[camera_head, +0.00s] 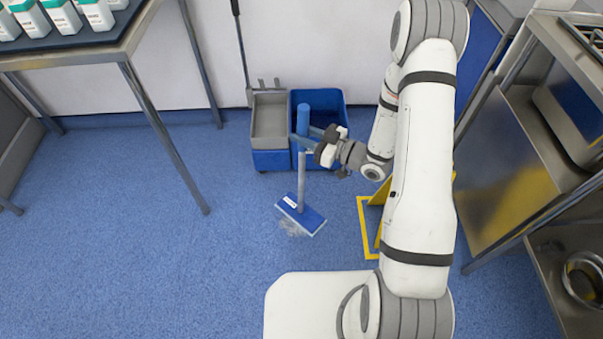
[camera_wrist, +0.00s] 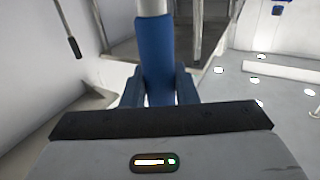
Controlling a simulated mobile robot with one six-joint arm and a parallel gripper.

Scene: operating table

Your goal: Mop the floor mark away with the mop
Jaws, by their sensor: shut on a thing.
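The mop (camera_head: 302,212) stands upright on the blue floor, with a flat blue head, a grey pole and a blue grip. A faint greyish floor mark (camera_head: 291,228) shows at the front left edge of the mop head, which may hide part of it. My gripper (camera_head: 303,140) is shut on the mop's handle near the blue grip. In the wrist view the blue grip (camera_wrist: 155,52) stands between my two fingers, with the pole rising above it. The mop head and the mark are not visible in the wrist view.
A blue and grey mop bucket (camera_head: 270,158) stands against the wall just behind the mop. A yellow floor sign (camera_head: 366,240) is to the right, partly behind my arm. A table (camera_head: 105,55) with bottles is at left, steel carts (camera_head: 520,150) at right. Floor at front left is clear.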

